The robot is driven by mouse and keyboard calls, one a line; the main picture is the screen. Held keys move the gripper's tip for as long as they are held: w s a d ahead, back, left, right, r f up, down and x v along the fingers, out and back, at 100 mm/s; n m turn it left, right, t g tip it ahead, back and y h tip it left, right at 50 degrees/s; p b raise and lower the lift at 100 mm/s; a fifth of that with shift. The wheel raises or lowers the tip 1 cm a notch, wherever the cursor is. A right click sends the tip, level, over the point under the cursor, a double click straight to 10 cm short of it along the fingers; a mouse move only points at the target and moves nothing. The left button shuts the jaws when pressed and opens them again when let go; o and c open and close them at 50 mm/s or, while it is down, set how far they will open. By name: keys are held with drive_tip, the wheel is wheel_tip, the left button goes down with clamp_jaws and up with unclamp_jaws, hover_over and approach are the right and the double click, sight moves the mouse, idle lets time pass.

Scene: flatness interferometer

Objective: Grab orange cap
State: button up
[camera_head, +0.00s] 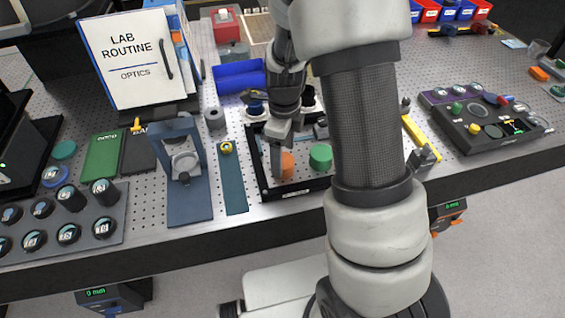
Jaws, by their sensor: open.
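The orange cap (288,165) stands in a shallow black-rimmed tray (262,188) near the front edge of the bench. A green cap (320,156) stands to its right in the same tray. My gripper (281,160) is over the tray, pointing down, with its fingers at the orange cap's left side. It is open. One finger overlaps the cap in the picture, and I cannot tell whether it touches. The far finger and the back of the tray are partly hidden by my arm.
A blue stand (183,175) and a teal strip (233,180) lie left of the tray. A weight tray (110,228) with several dark cylinders sits farther left. My arm hides bench space to the right, before a black control box (490,128). A Lab Routine binder (125,60) stands behind.

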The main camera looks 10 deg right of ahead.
wheel_tip(320, 180, down, 3)
drive_tip(key=shift+a+f, duration=0.1)
drive_tip(key=shift+f, duration=0.1)
drive_tip(key=shift+c, duration=0.2)
drive_tip(key=c, duration=1.1)
drive_tip(key=shift+o, duration=0.2)
drive_tip(key=shift+w+r, duration=0.1)
drive_tip(key=shift+r, duration=0.05)
